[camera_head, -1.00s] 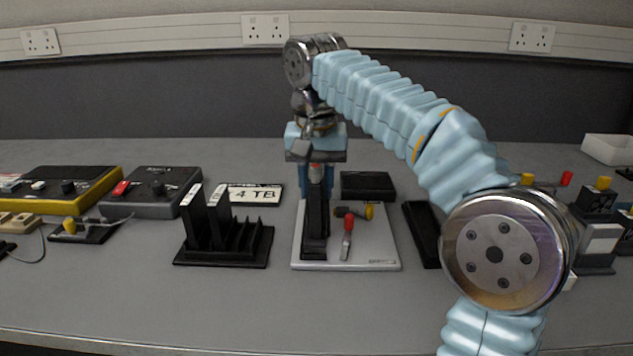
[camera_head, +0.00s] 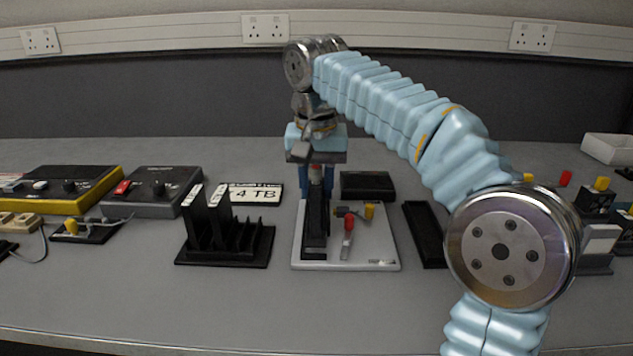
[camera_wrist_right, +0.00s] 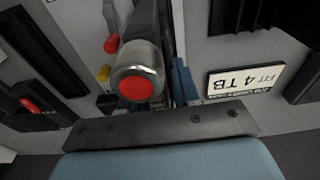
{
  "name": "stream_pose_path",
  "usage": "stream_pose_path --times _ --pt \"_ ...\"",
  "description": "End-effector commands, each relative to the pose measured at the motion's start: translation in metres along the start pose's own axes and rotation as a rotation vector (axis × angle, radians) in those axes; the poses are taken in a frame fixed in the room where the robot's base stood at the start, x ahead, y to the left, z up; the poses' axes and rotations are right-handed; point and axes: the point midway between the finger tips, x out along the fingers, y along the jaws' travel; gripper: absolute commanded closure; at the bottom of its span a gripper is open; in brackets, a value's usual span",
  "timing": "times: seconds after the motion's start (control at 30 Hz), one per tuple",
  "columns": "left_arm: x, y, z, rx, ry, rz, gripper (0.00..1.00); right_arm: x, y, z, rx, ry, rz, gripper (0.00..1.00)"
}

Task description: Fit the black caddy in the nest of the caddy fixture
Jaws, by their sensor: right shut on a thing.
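The black caddy (camera_head: 316,225) stands upright over the left part of the caddy fixture, a light grey plate (camera_head: 375,252). My right gripper (camera_head: 316,185) is shut on the caddy's upper far end, pointing down. In the right wrist view its blue fingers (camera_wrist_right: 155,88) flank a silver cylinder with a red end (camera_wrist_right: 137,88), and the dark caddy extends upward behind it. The nest is hidden under the caddy; I cannot tell whether the caddy is fully seated. A red-handled lever (camera_head: 347,238) and a yellow knob (camera_head: 369,211) are on the plate. My left gripper is not in view.
A black rack (camera_head: 225,250) with upright slots stands left of the fixture. A "4 TB" label plate (camera_head: 255,194) and a black box (camera_head: 367,186) lie behind. A long black tray (camera_head: 426,235) is close on the right. The table in front is clear.

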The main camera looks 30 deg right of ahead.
Motion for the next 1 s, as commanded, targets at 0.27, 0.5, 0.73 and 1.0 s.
stream_pose_path --times 0.27,0.5,0.73,1.0 --pt "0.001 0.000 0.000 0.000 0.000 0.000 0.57 0.001 0.000 0.000 0.000 0.001 -0.001 0.98" --pt "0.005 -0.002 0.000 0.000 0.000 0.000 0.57 0.009 0.000 0.001 0.000 0.000 0.000 0.98" --pt "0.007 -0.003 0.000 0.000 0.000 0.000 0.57 0.012 0.000 0.001 0.000 0.001 -0.001 0.98" --pt "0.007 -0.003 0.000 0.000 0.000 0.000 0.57 0.012 0.000 0.001 0.000 0.001 -0.001 0.98"
